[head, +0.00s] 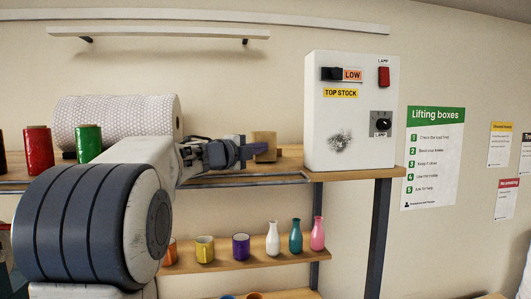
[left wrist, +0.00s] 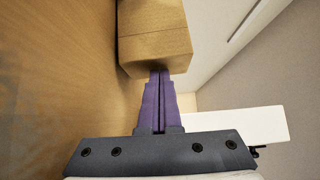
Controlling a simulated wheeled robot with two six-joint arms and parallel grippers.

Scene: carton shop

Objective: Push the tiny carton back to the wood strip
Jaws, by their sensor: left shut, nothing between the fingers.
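The tiny carton (head: 264,146) is a small brown box on the top shelf, left of the white switch box. In the left wrist view the carton (left wrist: 155,42) is straight ahead of the fingertips. My left gripper (head: 262,149) is shut and empty, its purple fingers pointing at the carton. In the left wrist view the fingertips (left wrist: 160,73) reach the carton's near face; they look touching or nearly so. I cannot make out the wood strip clearly behind the carton. My right gripper is not in view.
The white switch box (head: 349,115) stands right of the carton. A patterned roll (head: 120,120), a green spool (head: 89,143) and a red spool (head: 38,149) are to the left. The top shelf (head: 340,174) has a raised front rail. Vases (head: 295,236) stand on the shelf below.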

